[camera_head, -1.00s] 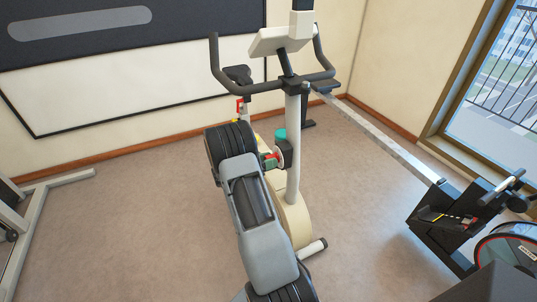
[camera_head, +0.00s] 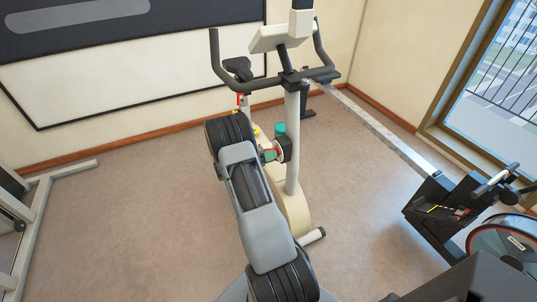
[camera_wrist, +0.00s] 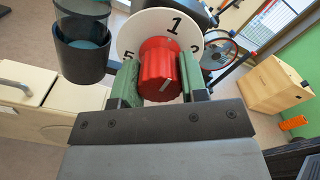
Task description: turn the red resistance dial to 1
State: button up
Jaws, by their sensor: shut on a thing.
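The red resistance dial (camera_wrist: 160,70) is a ribbed red knob in front of a white number plate (camera_wrist: 150,20). In the wrist view, 1 is at the plate's top, 2 at the right and 5 at the left. A short white line marks the knob's front, right of centre; I cannot tell exactly which number it points to. My gripper (camera_wrist: 160,84) is shut on the knob, one green finger on each side. In the head view my gripper (camera_head: 268,155) is at the exercise bike's post (camera_head: 292,150), where the dial is small and partly hidden.
A dark cup holder with a clear bottle (camera_wrist: 82,45) is close left of my gripper. The bike's handlebars (camera_head: 250,88) are above. A rowing machine (camera_head: 440,205) stands at the right. A wooden box (camera_wrist: 268,88) shows in the wrist view. Open floor lies at the left.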

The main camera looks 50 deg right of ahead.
jog(key=shift+w+r, duration=0.1)
jog(key=o, duration=0.9)
jog(key=b+v, duration=0.1)
jog(key=v, duration=1.3)
jog(key=shift+b, duration=0.4)
jog(key=shift+d, duration=0.1)
